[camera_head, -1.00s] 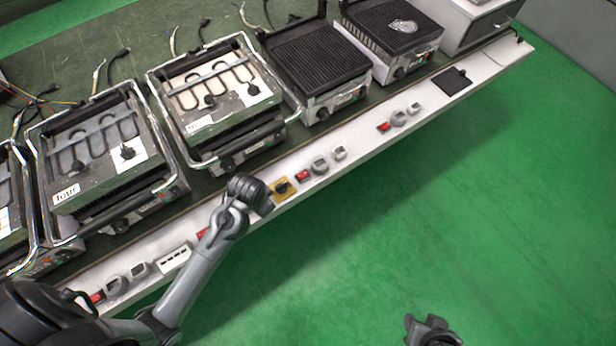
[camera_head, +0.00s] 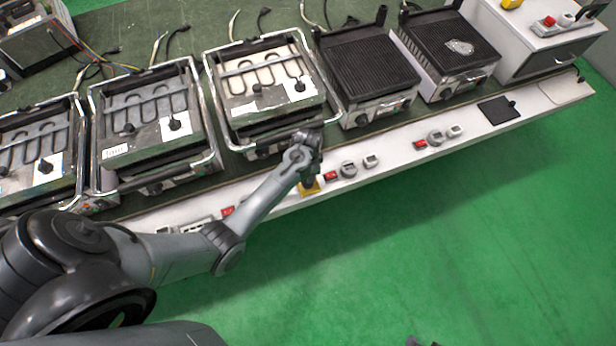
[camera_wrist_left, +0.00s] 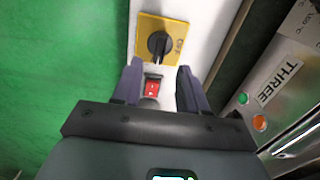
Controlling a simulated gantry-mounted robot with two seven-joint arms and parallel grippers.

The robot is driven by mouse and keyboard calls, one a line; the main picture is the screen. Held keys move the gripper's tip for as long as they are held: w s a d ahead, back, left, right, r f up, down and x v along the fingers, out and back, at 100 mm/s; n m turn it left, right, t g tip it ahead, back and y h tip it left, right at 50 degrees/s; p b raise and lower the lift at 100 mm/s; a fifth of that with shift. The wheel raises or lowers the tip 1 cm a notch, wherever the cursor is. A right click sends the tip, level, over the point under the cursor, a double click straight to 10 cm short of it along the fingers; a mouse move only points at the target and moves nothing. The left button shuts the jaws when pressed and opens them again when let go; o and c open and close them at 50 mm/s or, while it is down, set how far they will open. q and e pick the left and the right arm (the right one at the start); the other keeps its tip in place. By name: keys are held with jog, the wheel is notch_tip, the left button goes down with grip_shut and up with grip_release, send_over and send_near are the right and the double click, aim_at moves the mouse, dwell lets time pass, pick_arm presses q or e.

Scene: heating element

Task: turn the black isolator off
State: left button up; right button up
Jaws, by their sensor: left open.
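The black isolator is a black rotary knob (camera_wrist_left: 158,44) on a square yellow plate (camera_wrist_left: 163,64), mounted on the white front rail. In the head view the yellow plate (camera_head: 309,190) shows just under my left gripper (camera_head: 309,178), and the knob is hidden. In the left wrist view my left gripper (camera_wrist_left: 158,78) is open and empty. Its two purple-grey fingers point toward the plate, and the knob lies beyond the fingertips, roughly centred between them. I cannot tell if they touch. A dark sliver of my right gripper (camera_head: 425,342) shows at the bottom edge; its jaws are not readable.
A red rocker switch (camera_wrist_left: 152,88) lies between my left fingers in the wrist view. More red switches and grey sockets (camera_head: 349,169) line the rail (camera_head: 400,158). Grills with heating elements (camera_head: 262,85) stand behind it on the green bench. The green floor in front is clear.

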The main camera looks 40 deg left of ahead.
pick_arm(q)
notch_tip(320, 180, down, 7)
jog(key=shift+r+b, duration=0.15)
jog(key=shift+b, duration=0.85)
grip_shut()
